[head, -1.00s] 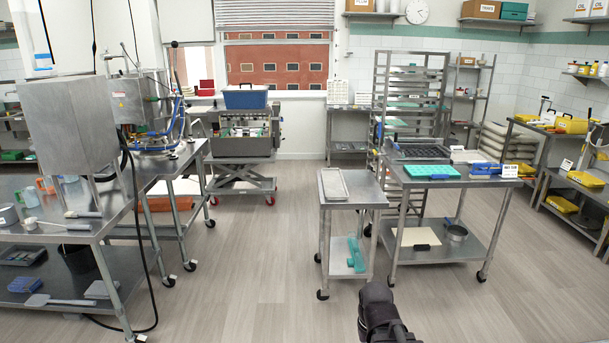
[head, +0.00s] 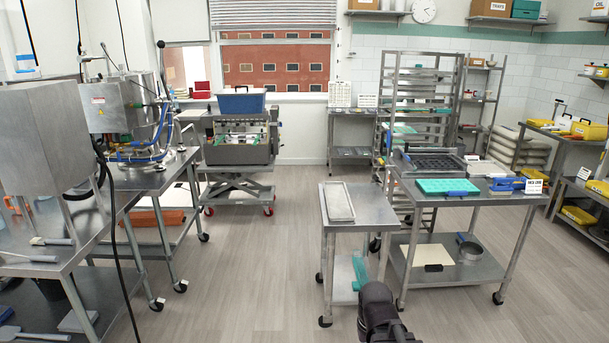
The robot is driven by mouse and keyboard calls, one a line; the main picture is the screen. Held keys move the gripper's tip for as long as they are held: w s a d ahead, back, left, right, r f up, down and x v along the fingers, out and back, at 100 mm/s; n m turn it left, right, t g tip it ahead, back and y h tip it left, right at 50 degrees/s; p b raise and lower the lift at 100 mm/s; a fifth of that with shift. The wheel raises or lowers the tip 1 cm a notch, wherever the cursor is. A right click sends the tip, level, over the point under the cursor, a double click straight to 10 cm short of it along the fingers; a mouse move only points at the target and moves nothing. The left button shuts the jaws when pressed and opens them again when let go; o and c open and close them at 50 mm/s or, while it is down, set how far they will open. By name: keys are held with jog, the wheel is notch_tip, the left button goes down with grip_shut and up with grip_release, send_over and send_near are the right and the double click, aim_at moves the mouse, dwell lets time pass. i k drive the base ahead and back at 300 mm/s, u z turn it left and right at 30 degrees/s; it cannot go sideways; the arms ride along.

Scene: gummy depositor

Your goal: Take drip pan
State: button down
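A long, shallow pan with a metal rim (head: 339,202), which looks like the drip pan, lies on top of the small steel cart (head: 372,214) right of the middle in the head view. The inside of the pan is pale and speckled. My gripper (head: 380,318) shows as a dark shape at the bottom edge, low and in front of the cart, apart from the pan. Its fingers cannot be made out, and nothing is seen held in it.
A larger steel table (head: 470,207) with a teal mold tray (head: 447,187) stands right of the cart. A teal object (head: 359,272) is on the cart's lower shelf. The depositor (head: 240,140) stands on a lift cart at the back. Floor (head: 250,270) is clear left of the cart.

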aim_at(340, 207)
jog(key=z, duration=0.05)
jog(key=i, duration=3.4)
jog(key=u, duration=0.05)
